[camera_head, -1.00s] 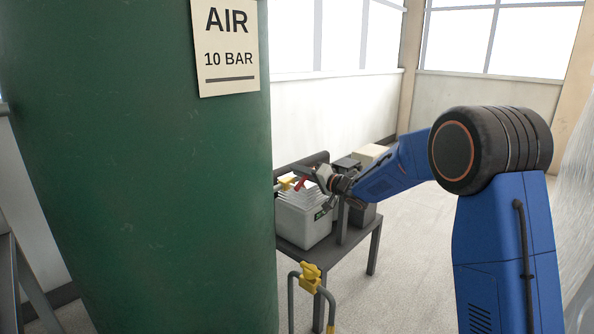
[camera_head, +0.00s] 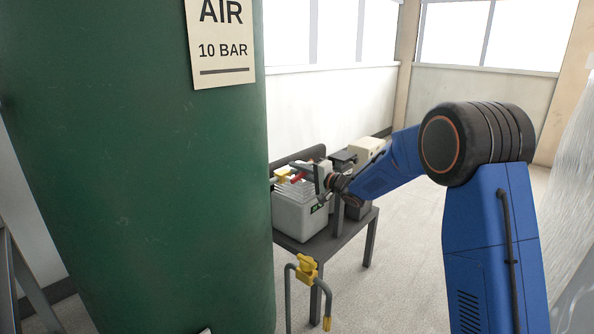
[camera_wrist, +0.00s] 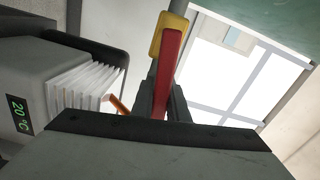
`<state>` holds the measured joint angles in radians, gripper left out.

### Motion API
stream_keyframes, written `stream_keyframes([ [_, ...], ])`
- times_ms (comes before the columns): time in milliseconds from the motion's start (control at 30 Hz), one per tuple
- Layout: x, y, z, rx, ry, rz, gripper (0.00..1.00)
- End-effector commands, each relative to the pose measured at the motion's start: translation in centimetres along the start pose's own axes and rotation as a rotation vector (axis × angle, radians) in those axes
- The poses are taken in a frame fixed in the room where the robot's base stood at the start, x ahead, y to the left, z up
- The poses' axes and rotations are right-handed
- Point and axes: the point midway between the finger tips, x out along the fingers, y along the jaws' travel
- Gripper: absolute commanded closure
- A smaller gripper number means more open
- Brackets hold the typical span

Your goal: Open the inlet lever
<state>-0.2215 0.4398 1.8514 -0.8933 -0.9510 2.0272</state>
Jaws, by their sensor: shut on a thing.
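The red lever (camera_head: 297,178) sits at a yellow valve body (camera_head: 281,176), above a light-grey finned box just past the green tank's right edge. In the head view the lever looks small and is partly hidden by my gripper (camera_head: 312,175). In the wrist view the red lever (camera_wrist: 169,70) runs from the yellow body (camera_wrist: 170,32) down between the dark fingers of my gripper (camera_wrist: 165,105). My gripper is shut on the lever. The lever's near end is hidden behind the gripper's own body.
A large green tank (camera_head: 130,180) fills the left. The finned box (camera_head: 298,217) stands on a dark table (camera_head: 345,235), with other boxes behind. A bent pipe with a yellow valve (camera_head: 307,268) rises in front of the table. Open floor (camera_head: 410,270) lies right of the table.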

Motion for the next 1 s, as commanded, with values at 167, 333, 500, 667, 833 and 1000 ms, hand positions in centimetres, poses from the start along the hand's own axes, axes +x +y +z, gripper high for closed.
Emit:
stream_keyframes([
  [167, -0.1, 0.1, -0.1, 0.0, 0.001, 0.002, 1.0],
  [333, -0.1, 0.1, -0.1, 0.0, 0.001, 0.002, 0.67],
  [500, 0.0, 0.1, 0.0, -0.001, 0.001, 0.001, 0.67],
  [667, -0.4, 0.0, -0.1, -0.001, 0.001, 0.001, 0.67],
  [833, -2.4, -0.1, -0.1, -0.001, 0.001, 0.001, 0.67],
  [1000, -5.8, 0.0, -0.1, 0.0, 0.003, 0.001, 0.67],
])
